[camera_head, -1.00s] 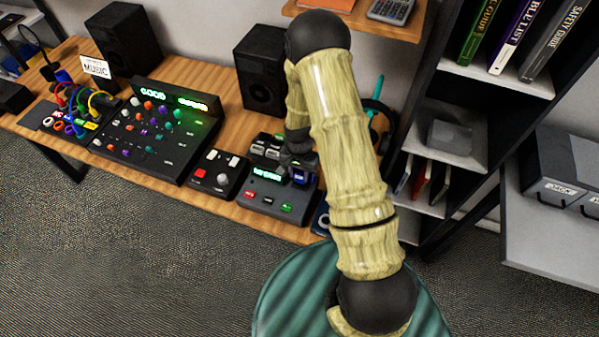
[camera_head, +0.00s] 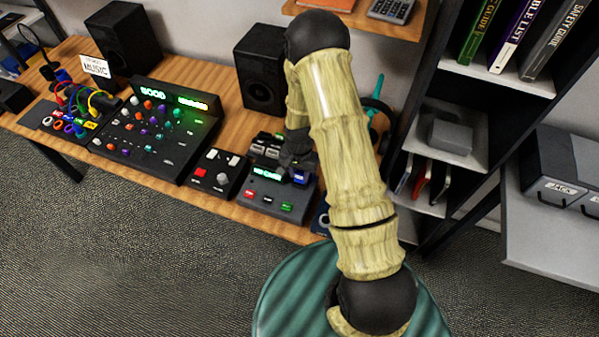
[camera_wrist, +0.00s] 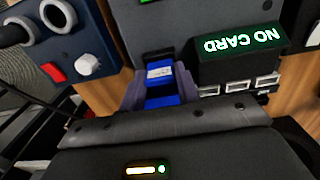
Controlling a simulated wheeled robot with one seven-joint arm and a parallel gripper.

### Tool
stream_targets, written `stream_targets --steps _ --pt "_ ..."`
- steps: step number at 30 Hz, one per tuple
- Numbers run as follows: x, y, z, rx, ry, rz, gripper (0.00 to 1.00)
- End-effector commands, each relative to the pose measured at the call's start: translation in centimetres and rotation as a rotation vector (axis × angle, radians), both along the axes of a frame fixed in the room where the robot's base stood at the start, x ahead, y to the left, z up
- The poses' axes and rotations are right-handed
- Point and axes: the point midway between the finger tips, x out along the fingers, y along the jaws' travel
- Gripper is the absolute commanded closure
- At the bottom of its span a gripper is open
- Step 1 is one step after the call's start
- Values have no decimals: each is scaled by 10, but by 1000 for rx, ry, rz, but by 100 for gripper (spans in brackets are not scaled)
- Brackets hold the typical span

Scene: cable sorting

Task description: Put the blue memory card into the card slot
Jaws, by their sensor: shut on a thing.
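The blue memory card (camera_wrist: 160,73), with a pale label, shows in the wrist view in front of the card reader (camera_wrist: 190,18). My gripper (camera_wrist: 160,92) is shut on the card and holds it at the reader's front. The reader's green display (camera_wrist: 242,44) reads "NO CARD". The slot mouth is dark and partly hidden behind the card, so I cannot tell whether the card's tip is inside. In the head view my gripper (camera_head: 293,163) is over the reader (camera_head: 280,195), with the arm hiding part of it.
A small panel (camera_head: 216,173) with a red button and a grey knob stands left of the reader. A large mixer (camera_head: 150,130) is further left. A speaker (camera_head: 262,70) stands behind, and a dark shelf (camera_head: 450,140) is on the right.

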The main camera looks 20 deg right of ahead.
Motion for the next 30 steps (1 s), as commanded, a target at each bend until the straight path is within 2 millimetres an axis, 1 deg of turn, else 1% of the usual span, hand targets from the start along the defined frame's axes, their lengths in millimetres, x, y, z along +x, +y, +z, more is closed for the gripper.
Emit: stream_targets --steps 15,30 --pt "0 0 -11 0 0 0 89" --pt "0 0 -12 0 0 0 89"
